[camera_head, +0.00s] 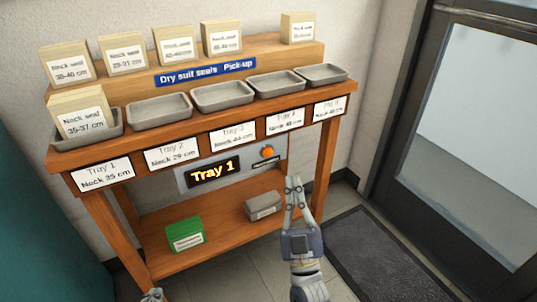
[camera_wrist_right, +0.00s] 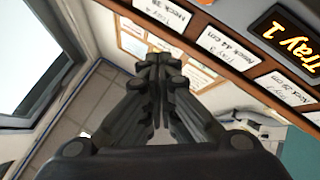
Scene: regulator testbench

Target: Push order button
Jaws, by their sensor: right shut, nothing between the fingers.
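The orange order button (camera_head: 267,152) sits on the grey panel (camera_head: 183,180) under the tray shelf, right of the lit display (camera_head: 214,173) reading "Tray 1". My right gripper (camera_head: 294,181) is shut and empty, pointing up, with its tips a little below and right of the button in the head view. I see a gap between tips and button in the picture; the depth between them is hard to tell. A small piece of my left gripper (camera_head: 152,295) shows at the bottom edge.
A neck seal box (camera_head: 83,115) stands in the leftmost tray; the other trays are empty. Several boxes stand on the upper shelf (camera_head: 263,50). A green box (camera_head: 185,233) and a grey box (camera_head: 262,206) lie on the lower shelf. A wooden leg (camera_head: 325,160) stands right of my right gripper.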

